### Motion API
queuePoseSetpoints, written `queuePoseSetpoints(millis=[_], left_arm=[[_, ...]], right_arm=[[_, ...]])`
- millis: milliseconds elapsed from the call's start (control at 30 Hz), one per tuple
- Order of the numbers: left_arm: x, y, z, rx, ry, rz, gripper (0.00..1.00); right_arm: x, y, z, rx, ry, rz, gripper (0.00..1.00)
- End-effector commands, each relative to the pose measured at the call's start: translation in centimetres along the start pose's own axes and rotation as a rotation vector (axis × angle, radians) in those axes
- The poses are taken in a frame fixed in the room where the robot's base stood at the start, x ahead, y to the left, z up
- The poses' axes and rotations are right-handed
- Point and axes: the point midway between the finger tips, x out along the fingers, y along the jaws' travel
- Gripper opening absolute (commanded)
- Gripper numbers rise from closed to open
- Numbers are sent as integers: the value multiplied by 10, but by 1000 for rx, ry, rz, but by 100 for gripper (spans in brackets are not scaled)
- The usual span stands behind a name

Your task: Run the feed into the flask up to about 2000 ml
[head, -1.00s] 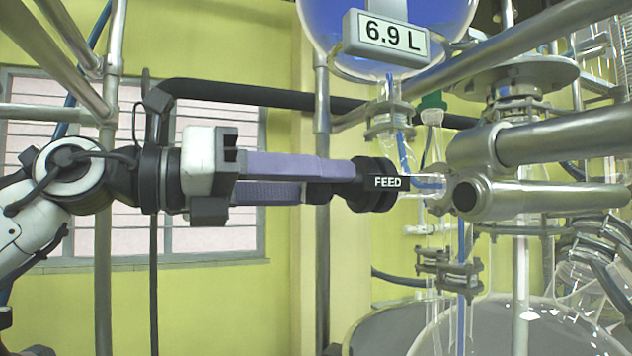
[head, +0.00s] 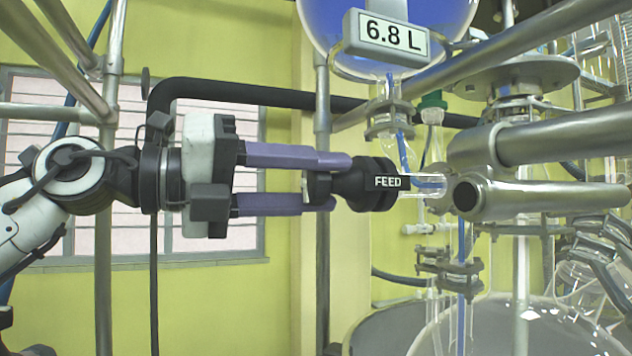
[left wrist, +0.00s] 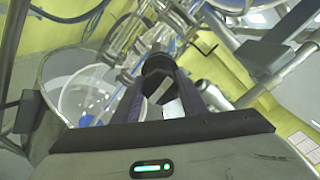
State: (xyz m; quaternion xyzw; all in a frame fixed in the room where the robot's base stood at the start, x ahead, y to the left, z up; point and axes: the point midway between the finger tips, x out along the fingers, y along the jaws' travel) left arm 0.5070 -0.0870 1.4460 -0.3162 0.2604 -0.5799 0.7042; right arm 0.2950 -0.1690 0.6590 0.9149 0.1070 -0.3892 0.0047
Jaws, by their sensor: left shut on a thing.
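The black FEED valve handle (head: 372,185) sits left of a glass valve body, its label facing me. My left gripper (head: 335,182) comes in from the left and is shut on the handle. The handle also shows between the fingers in the left wrist view (left wrist: 158,68). Above hangs a glass feed vessel (head: 322,22) of blue liquid; its display (head: 387,33) reads 6.8 L. Blue shows inside the glass tubing at the valve. The top of a large clear flask (head: 515,325) is at the lower right; its level cannot be read. The right gripper is out of view.
Steel rods and a clamp (head: 480,195) stand close to the right of the valve. A black hose (head: 270,95) runs behind the gripper. A steel upright (head: 103,240) stands near my left arm. Open space lies below the gripper.

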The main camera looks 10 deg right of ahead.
Motion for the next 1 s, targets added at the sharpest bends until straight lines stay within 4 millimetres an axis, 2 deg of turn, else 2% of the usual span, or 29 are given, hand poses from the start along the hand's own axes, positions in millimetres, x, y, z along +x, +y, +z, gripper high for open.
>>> queuePoseSetpoints(millis=[233, 267, 367, 733, 867, 1000], left_arm=[[0, 1, -1, 0, 2, 1, 16], [0, 1, -1, 0, 2, 1, 40], [0, 0, -1, 0, 2, 1, 57], [-5, 1, 0, 1, 0, 1, 57], [-23, 2, -1, 1, -2, 1, 57], [-52, 3, -1, 1, -3, 2, 57]], right_arm=[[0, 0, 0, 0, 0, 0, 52], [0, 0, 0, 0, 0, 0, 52], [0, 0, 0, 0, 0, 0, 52], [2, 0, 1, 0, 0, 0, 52], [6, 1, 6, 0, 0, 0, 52], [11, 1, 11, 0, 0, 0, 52]])
